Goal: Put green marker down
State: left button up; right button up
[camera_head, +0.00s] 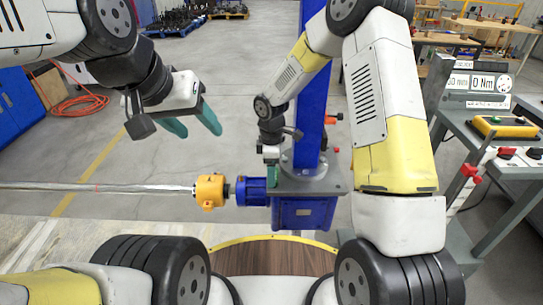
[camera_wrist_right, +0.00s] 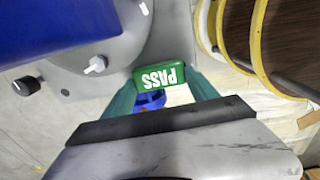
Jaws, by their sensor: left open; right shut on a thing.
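The green marker (camera_wrist_right: 158,77) is a small green block with white "PASS" lettering, upside down in the right wrist view. My right gripper (camera_wrist_right: 160,92) is shut on it, with a teal finger at either side. In the head view my right gripper (camera_head: 271,153) is low over the grey top plate (camera_head: 333,178) of the blue screw jack housing (camera_head: 304,212). The marker cannot be made out there, and I cannot tell whether it touches the plate. My left gripper (camera_head: 193,124) is open and empty, in the air at the upper left.
A blue column (camera_head: 309,100) rises from the plate. A blue motor (camera_head: 250,191), an orange coupling (camera_head: 210,191) and a long shaft (camera_head: 100,188) extend left. A bench (camera_head: 503,165) with instruments stands at right.

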jog(key=o, duration=1.4)
jog(key=shift+c, duration=0.2)
notch_tip(320, 180, up, 12)
jog(key=shift+r, duration=0.15)
